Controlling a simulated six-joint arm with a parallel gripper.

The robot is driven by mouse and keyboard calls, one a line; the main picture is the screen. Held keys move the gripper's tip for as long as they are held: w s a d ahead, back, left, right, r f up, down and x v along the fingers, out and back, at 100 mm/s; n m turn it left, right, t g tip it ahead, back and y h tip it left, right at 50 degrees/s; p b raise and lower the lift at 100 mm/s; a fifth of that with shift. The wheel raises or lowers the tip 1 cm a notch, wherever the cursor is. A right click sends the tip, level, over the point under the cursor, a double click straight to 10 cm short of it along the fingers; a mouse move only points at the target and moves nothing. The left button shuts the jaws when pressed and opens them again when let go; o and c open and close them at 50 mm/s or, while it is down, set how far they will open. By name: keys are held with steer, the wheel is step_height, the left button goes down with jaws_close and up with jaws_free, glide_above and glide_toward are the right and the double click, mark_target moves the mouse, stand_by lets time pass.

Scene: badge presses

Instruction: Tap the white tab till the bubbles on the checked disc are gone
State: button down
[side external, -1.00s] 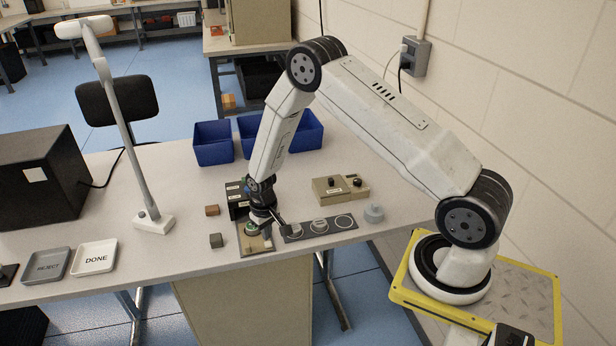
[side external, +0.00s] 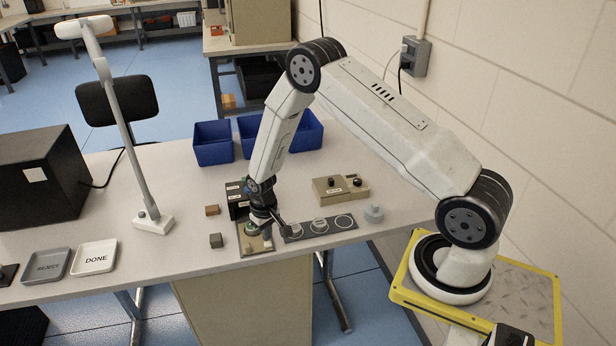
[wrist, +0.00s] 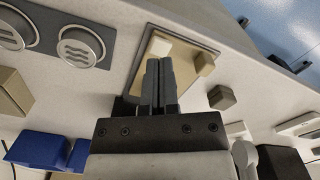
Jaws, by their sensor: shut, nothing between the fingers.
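The white tab (wrist: 160,46) stands on the front part of the press base (wrist: 135,70); it also shows small in the side view (side external: 267,246). My gripper (wrist: 161,62) is shut and empty, its fingertips close to the tab in the wrist view; I cannot tell whether they touch it. A second, tan block (wrist: 204,63) stands beside the tab on the same base. The checked disc and any bubbles on it cannot be made out; my gripper covers part of the press.
A grey strip (wrist: 110,38) beside the press holds discs, one with wavy lines (wrist: 80,46). A loose small block (wrist: 221,97) lies on the other side. A tan control box (side external: 333,190) and blue bins (side external: 213,143) stand behind. DONE (side external: 95,257) and REJECT (side external: 45,266) trays sit left.

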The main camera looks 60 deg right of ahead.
steer(key=shift+f, duration=1.25)
stand_by(1.1)
steer(key=shift+r, duration=4.05)
steer(key=s+a+r+n+t, duration=0.1)
steer(key=s+a+r, duration=0.2)
steer(key=s+r, duration=0.5)
steer(key=s+a+r+n+t, duration=0.1)
steer(key=s+a+r+n, duration=0.1)
steer(key=s+a+r, duration=0.2)
steer(key=s+r, duration=0.3)
steer(key=shift+s+a+r+t, duration=0.3)
steer(key=shift+s+r, duration=0.1)
